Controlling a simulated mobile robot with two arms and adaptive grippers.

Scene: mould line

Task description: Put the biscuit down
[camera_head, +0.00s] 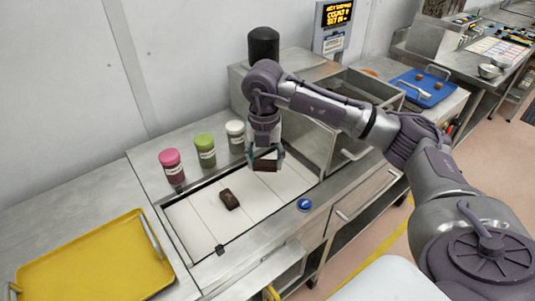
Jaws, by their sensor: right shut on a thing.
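My right gripper (266,160) points down over the right part of the white sectioned strip (188,222) set in the steel counter. It is shut on a dark brown biscuit (265,165), held between its fingers. I cannot tell whether the biscuit touches the strip. Another dark brown biscuit (229,199) lies on the strip to the left of the gripper, apart from it. My left gripper is not in view.
Pink (171,165), green (205,151) and white (235,136) jars stand behind the strip. A blue knob (304,204) is on the front edge. A yellow tray (97,259) lies at left; a blue tray (424,88) with small brown pieces is at back right.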

